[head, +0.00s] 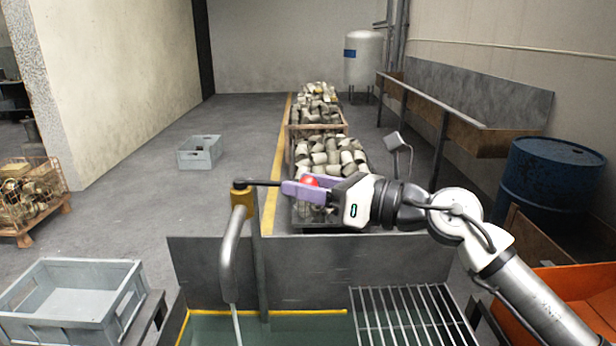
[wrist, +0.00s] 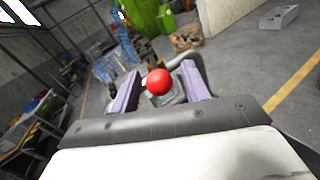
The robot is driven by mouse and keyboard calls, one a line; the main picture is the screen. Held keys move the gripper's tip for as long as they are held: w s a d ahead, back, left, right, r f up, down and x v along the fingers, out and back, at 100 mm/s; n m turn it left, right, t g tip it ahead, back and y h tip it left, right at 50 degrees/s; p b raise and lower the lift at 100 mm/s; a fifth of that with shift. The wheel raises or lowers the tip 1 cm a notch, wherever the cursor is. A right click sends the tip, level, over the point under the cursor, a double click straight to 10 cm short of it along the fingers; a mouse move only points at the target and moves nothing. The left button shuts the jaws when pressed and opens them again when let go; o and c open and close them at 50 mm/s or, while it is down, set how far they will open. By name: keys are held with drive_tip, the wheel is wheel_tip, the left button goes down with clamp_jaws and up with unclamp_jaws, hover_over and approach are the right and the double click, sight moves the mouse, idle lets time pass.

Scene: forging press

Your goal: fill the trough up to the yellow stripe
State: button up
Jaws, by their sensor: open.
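The grey metal trough (head: 330,258) is at the bottom of the head view. A yellow stripe (head: 290,312) runs along its inner back wall, with greenish water (head: 285,332) just below; the exact gap is hard to judge. A tap with a grey curved spout (head: 232,255) stands over it, and a thin pale stream (head: 237,325) falls from its mouth. A dark lever (head: 264,183) runs right from the tap's brass head to a red ball knob (head: 311,181). My gripper (head: 300,190) is open, its purple fingers on either side of the knob (wrist: 158,81).
A slatted metal rack (head: 402,312) covers the trough's right part. A grey crate (head: 75,295) stands at left, an orange bin (head: 580,290) and blue drum (head: 550,180) at right. Containers of metal billets (head: 330,155) stand behind. The floor at left centre is mostly clear.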

drive_tip(key=shift+a, duration=0.1)
clamp_jaws()
drive_tip(key=b, duration=0.1)
drive_tip(key=w+n+g+b, duration=0.1)
drive_tip(key=shift+w+f+g+y+b, duration=0.2)
drive_tip(key=shift+g+y+b, duration=0.1)
drive_tip(key=shift+y+b, duration=0.1)
drive_tip(key=shift+w+d+r+n+g+y+b, duration=0.15)
drive_tip(key=shift+w+n+g+y+b, duration=0.15)
drive_tip(key=shift+w+n+g+b, duration=0.45)
drive_tip(key=shift+w+d+r+n+g+y+b, duration=0.1)
drive_tip(key=shift+w+n+g+y, duration=0.35)
drive_tip(key=shift+g, duration=0.6)
drive_tip(key=shift+s+h, duration=0.2)
drive_tip(key=shift+h, duration=0.05)
unclamp_jaws()
drive_tip(key=s+d+b, duration=0.2)
drive_tip(key=d+b, duration=0.1)
drive_tip(key=d, duration=1)
drive_tip(key=shift+s+d, duration=0.2)
drive_tip(key=shift+d, duration=0.1)
